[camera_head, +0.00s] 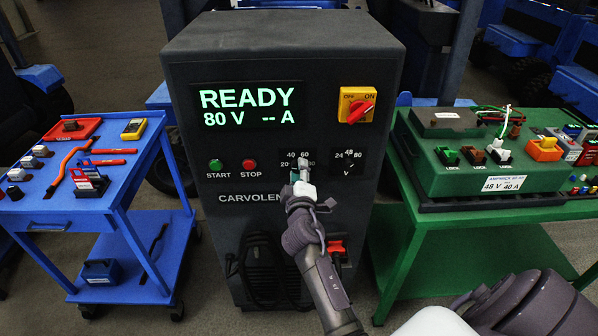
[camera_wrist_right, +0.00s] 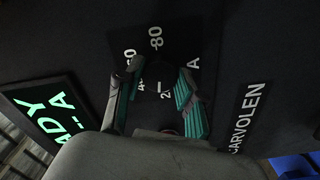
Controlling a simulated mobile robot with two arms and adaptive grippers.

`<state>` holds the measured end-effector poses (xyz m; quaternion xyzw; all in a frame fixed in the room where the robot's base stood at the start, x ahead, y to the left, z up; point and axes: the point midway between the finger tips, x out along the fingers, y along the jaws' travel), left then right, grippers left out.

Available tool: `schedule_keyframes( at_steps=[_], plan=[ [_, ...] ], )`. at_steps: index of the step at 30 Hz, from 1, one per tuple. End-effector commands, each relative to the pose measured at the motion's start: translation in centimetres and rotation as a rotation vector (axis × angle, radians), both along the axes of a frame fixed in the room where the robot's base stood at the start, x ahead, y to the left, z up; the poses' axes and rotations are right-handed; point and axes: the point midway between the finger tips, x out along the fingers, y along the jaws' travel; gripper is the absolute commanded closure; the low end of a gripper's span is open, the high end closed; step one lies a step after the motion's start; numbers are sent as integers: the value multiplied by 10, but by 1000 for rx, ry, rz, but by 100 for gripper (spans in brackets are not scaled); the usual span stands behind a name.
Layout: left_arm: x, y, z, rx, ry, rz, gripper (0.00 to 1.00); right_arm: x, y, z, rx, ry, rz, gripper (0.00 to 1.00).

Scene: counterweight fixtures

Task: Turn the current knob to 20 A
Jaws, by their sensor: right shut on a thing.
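The dark charger cabinet (camera_head: 280,70) has a lit display reading READY, 80 V and -- A. Its current dial (camera_head: 303,154) shows 20, 40 and 60 around it. My right gripper (camera_head: 303,178) reaches this dial and covers most of the knob. In the right wrist view my right gripper (camera_wrist_right: 160,78) has its two fingers around the dark knob, shut on it. The labels 80 (camera_wrist_right: 155,38) and A (camera_wrist_right: 193,63) show there. A short pale mark shows beside a partly hidden 2; the knob's exact setting is hard to tell. My left gripper is not in view.
The voltage dial (camera_head: 348,155) is just right of the current dial. Green START (camera_head: 215,165) and red STOP (camera_head: 249,165) buttons are to the left. A red-on-yellow switch (camera_head: 357,105) sits above. A blue cart (camera_head: 60,200) and a green bench (camera_head: 440,235) flank the cabinet.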

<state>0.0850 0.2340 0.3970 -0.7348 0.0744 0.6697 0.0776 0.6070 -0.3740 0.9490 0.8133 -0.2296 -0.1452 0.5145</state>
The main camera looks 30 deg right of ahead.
Motion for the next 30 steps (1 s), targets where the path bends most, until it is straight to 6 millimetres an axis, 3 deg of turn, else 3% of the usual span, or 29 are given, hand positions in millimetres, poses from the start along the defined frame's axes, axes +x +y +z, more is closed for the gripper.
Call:
schedule_keyframes(
  at_steps=[9, 28, 29, 30],
  plan=[
    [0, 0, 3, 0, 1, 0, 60, 0, 0, 1, -133, 80, 0, 97],
    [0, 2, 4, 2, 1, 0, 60, 0, 0, 1, -170, 103, 2, 97],
    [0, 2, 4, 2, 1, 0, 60, 0, 0, 0, -169, 103, 2, 57],
    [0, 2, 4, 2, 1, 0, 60, 0, 0, 0, -169, 103, 1, 50]
  ],
)
